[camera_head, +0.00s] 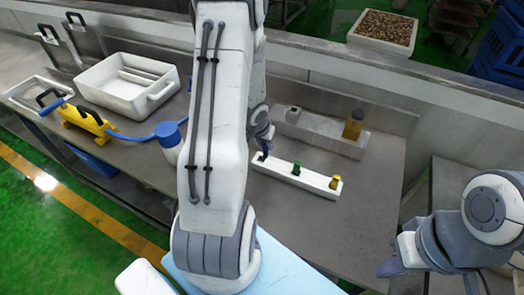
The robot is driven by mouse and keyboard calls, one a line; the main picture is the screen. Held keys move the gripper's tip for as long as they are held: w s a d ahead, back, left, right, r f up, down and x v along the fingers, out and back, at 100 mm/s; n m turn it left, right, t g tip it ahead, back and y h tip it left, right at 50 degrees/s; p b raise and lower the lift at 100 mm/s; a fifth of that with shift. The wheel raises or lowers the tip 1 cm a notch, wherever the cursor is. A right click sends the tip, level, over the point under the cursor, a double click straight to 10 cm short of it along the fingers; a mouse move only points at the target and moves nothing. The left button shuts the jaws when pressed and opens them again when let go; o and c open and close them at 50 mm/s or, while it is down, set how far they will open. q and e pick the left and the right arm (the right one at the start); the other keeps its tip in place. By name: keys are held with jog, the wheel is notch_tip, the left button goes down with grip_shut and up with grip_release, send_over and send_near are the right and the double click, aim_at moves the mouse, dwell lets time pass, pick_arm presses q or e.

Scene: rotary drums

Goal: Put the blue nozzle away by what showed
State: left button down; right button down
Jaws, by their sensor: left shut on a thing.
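My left arm reaches up through the middle of the view, and my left gripper (262,146) is at the left end of a long white rack (315,182). It is shut on a small dark piece, which appears to be the blue nozzle; the fingers hide most of it, and I cannot tell whether it touches the rack. A green nozzle (296,168) and a yellow nozzle (335,183) stand upright in the rack. My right gripper (390,267) is low at the right, apart from the rack; its finger gap cannot be made out.
Behind the rack, a pale tray (325,138) holds a grey block (293,114) and a brownish-yellow container (353,124). A white basin (125,84), a yellow tool (85,121) with blue hose and a blue-capped bottle (170,142) stand left. The counter in front of the rack is clear.

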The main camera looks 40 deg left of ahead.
pick_arm(q)
jog(key=shift+a+f+b, duration=0.25)
jog(key=shift+a+f, duration=0.05)
jog(key=shift+f, duration=0.55)
jog(key=shift+a+f+b, duration=0.25)
jog(key=shift+f+b, duration=0.05)
jog(key=shift+f, duration=0.55)
jog(key=shift+a+f+b, duration=0.25)
jog(key=shift+a+f, duration=0.05)
jog(key=shift+f, duration=0.55)
jog(key=shift+f, duration=0.1)
jog(key=c, duration=0.7)
grip_release()
